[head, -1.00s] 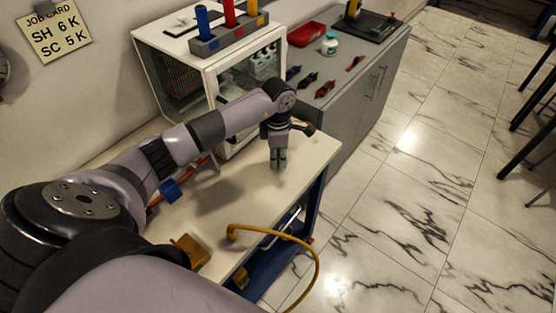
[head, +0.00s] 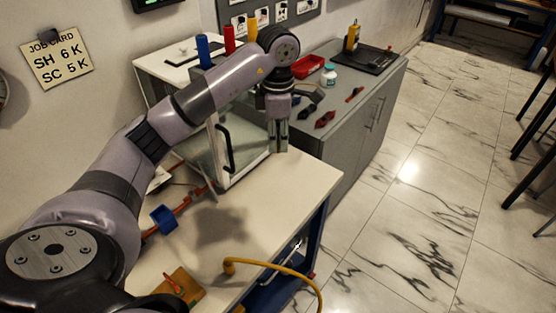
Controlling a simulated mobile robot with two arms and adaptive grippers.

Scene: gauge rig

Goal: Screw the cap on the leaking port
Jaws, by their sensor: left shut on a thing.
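My left gripper (head: 278,145) hangs pointing down above the far end of the white bench top (head: 270,205), beside the white cabinet. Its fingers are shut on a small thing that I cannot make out. A red pipe (head: 190,201) with a blue fitting (head: 163,218) runs along the bench's wall side, partly behind my left arm. I cannot pick out the cap or tell which port leaks. My right gripper is out of view.
The white cabinet (head: 237,152) with a black handle stands at the bench's back. A yellow hose (head: 292,270) arches over the front edge by an orange-brown block (head: 180,290). A grey counter (head: 345,118) holds a red tray (head: 309,65) and clips. The bench middle is clear.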

